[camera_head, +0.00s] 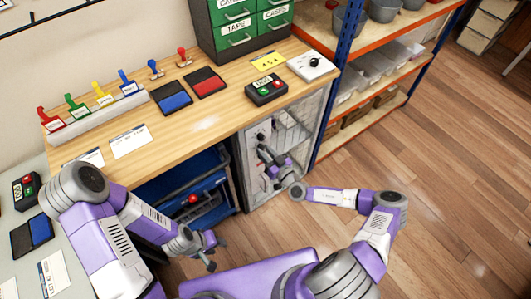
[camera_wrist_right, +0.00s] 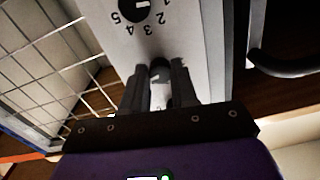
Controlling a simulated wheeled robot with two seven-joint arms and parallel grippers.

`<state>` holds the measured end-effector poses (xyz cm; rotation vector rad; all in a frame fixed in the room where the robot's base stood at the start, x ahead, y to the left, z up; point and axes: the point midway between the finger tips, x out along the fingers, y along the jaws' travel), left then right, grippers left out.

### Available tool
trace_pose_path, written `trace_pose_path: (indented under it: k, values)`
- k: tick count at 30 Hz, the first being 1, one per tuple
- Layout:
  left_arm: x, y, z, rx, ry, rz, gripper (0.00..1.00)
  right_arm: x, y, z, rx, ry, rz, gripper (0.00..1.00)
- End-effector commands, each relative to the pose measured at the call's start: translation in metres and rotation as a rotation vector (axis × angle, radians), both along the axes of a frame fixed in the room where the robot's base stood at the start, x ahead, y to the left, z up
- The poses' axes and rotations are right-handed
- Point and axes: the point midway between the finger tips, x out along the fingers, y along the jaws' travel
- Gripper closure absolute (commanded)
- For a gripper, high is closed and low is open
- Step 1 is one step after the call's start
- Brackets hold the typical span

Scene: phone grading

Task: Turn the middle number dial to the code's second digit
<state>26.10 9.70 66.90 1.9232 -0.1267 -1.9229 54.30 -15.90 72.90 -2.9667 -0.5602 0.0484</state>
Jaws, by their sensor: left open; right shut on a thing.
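The cabinet under the bench has a pale door strip with dark round dials; the upper dial (camera_head: 261,136) shows above my right gripper (camera_head: 266,154). In the right wrist view my right gripper (camera_wrist_right: 160,88) is shut on a knob, apparently the middle number dial (camera_wrist_right: 160,68), mostly hidden between the fingers. Its digits and pointer are covered. A neighbouring black dial (camera_wrist_right: 134,10) with a white mark and digits around it shows beyond the fingertips, upside down. A yellow code card (camera_head: 268,60) lies on the bench, its digits too small to read surely. My left gripper (camera_head: 215,255) is open and empty.
A wire-mesh side (camera_wrist_right: 50,55) and a dark handle (camera_wrist_right: 285,62) flank the door strip. The wooden bench (camera_head: 210,125) holds stamps, pads and a button box (camera_head: 266,89). A blue crate (camera_head: 190,190) stands left of the cabinet, shelving on the right. Open floor lies right.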

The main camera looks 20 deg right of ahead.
Motion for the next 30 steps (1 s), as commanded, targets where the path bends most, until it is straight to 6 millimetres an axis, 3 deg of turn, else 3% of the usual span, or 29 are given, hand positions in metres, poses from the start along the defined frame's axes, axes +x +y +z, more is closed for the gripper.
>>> trace_pose_path:
  k: [13, 14, 18, 30]
  values:
    - [0.0000, 0.0000, -0.0003, 0.000, 0.000, 0.000, 0.57, -0.0001, 0.0001, -0.0002, 0.012, 0.006, 0.000, 1.00]
    - [0.0000, 0.0000, -0.0003, 0.000, 0.000, 0.000, 0.57, -0.0001, 0.0000, -0.0003, 0.012, 0.006, 0.000, 0.70]
    - [0.0000, 0.0001, -0.0004, 0.000, 0.000, 0.000, 0.57, -0.0001, 0.0001, -0.0002, 0.012, 0.005, 0.000, 0.49]
    - [0.0001, 0.0000, 0.0013, 0.000, 0.000, 0.000, 0.57, -0.0078, -0.0033, 0.0001, 0.010, 0.005, 0.000, 0.46]
